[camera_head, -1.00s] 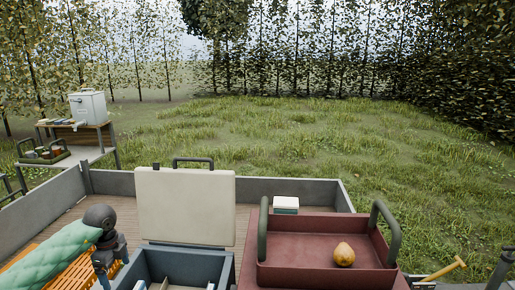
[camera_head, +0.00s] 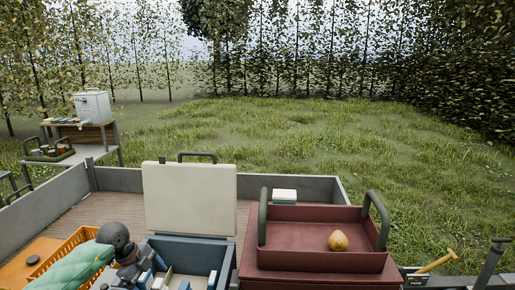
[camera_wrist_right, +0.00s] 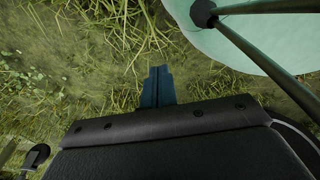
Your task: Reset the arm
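My left arm's dark rounded joint (camera_head: 113,235) shows at the lower left in the head view. My left gripper (camera_head: 146,272) is beside and over the left side of the open blue-grey box; its fingers are too small and mixed with the box's contents to read. In the right wrist view the blue fingers of my right gripper (camera_wrist_right: 157,87) lie together, shut with nothing visible between them, above grass. My right gripper is not clearly visible in the head view.
An orange crate (camera_head: 75,243) with green cloth (camera_head: 70,272) is left. A pale green round object (camera_wrist_right: 240,35) and dark rods are near my right gripper.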

